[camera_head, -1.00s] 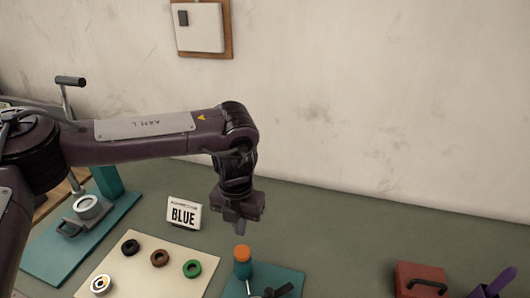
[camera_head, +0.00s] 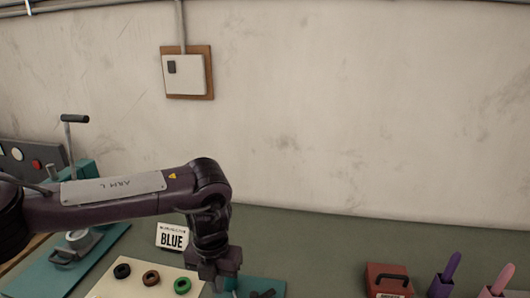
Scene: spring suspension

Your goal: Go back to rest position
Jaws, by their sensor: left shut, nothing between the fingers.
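My left arm comes in from the left, and my left gripper (camera_head: 222,276) points down over the front of the bench. Its fingers are shut and nothing shows between them. It hangs just right of the cream board (camera_head: 110,284) and in front of a teal plate (camera_head: 262,287), which it partly hides. My right gripper is not in view.
The cream board carries a black ring (camera_head: 122,271), a brown ring (camera_head: 151,278) and a green ring (camera_head: 182,286). A teal press (camera_head: 76,241) is at left. A red box (camera_head: 388,281) and purple (camera_head: 443,280) and pink-handled (camera_head: 498,284) tools stand at right. The bench (camera_head: 310,240) is clear between.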

